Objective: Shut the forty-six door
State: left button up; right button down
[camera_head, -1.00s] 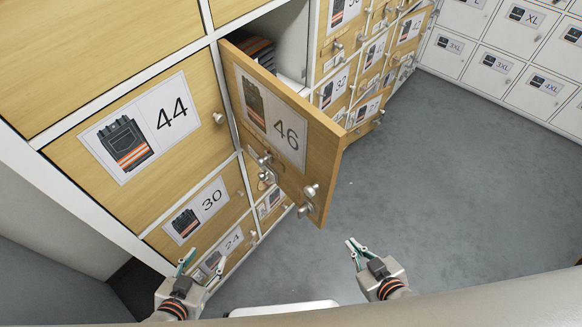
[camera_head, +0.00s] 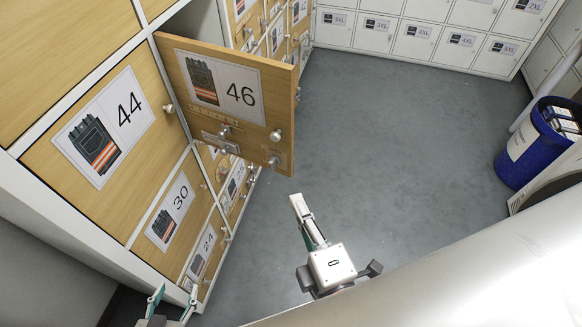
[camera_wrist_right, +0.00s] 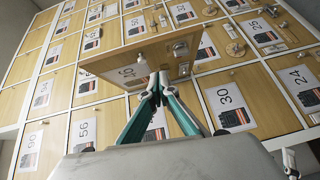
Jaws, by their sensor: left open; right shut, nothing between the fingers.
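The forty-six door (camera_head: 225,96) is a wooden locker door with a white label. It stands open, swung out from the locker front, with its labelled face towards me and a silver knob near its free edge. My right gripper (camera_head: 299,203) is shut and empty, below and right of the door's free edge. In the right wrist view its fingertips (camera_wrist_right: 160,80) overlap the door in the picture; I cannot tell contact. My left gripper (camera_head: 174,296) is open and empty, low by the bottom lockers.
The forty-four door (camera_head: 147,150) and thirty door (camera_head: 190,189) are shut beside and below. White lockers (camera_head: 413,40) line the back wall. A blue bin (camera_head: 522,158) with items stands at the right. The grey floor (camera_head: 400,140) between is clear.

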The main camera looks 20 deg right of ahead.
notch_tip(320, 180, up, 2)
jog(key=p, duration=0.4)
send_near(285, 139)
jog(key=w+a, duration=0.3)
jog(key=shift+w+d+t+p, duration=0.3)
jog(key=shift+w+d+p, duration=0.25)
jog(key=shift+w+d, duration=0.5)
jog(key=shift+w+d+f, duration=0.2)
jog(key=shift+w+d, duration=0.15)
